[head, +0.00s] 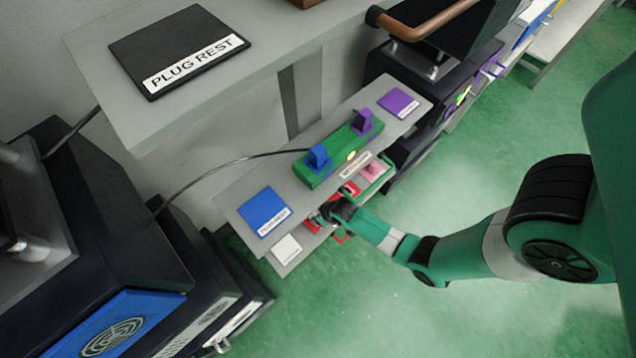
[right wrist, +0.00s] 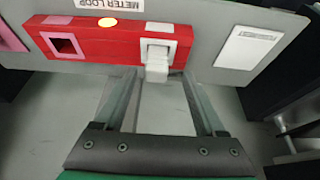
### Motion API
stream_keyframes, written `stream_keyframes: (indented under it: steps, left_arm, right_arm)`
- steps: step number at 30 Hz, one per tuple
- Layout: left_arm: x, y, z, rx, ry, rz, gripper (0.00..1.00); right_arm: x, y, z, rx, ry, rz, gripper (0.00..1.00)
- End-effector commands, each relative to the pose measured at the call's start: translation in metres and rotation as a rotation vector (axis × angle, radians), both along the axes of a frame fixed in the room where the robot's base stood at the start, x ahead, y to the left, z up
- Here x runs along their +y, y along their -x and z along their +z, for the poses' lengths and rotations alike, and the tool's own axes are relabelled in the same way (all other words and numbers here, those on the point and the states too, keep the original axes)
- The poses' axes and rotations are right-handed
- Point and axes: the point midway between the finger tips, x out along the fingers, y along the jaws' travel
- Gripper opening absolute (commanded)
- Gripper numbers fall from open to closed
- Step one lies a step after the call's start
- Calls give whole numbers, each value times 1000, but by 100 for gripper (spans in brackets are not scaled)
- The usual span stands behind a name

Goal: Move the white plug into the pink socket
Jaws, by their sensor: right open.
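The white plug (right wrist: 157,68) sticks out of a white-framed opening at the right end of a red block (right wrist: 110,38). The pink socket (right wrist: 64,46), a pink-framed square hole, is at the block's left end and looks empty. My right gripper (right wrist: 160,82) is open, its fingers either side of the plug and apart from it, as far as I can tell. In the head view my right gripper (head: 327,212) is at the lower front of the panel and hides much of the red block (head: 351,188). The left gripper is not in view.
A green block (head: 340,155) with a blue plug (head: 318,155) and a purple plug (head: 364,120) sits above. A cable runs left from it. A green handle-like bar (head: 378,184) is beside the red block. A black plug rest pad (head: 180,45) lies on the upper left shelf.

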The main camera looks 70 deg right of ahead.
Motion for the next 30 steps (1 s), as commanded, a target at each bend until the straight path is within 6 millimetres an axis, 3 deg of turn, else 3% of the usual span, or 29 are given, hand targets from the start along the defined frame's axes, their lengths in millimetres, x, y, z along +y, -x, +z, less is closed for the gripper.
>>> stream_keyframes:
  steps: [3, 7, 15, 27, 30]
  left_arm:
    - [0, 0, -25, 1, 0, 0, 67]
    - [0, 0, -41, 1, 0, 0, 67]
    - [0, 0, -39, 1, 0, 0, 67]
    - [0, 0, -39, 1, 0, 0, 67]
    - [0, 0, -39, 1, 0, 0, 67]
  right_arm:
    - [-6, -3, -25, 1, -1, -1, 72]
    - [-11, -10, -44, 0, 0, -1, 72]
    - [-13, -12, -43, 0, 0, 0, 71]
    - [-12, -12, -44, 0, 0, 0, 0]
    - [-12, -12, -44, 0, 0, 0, 0]
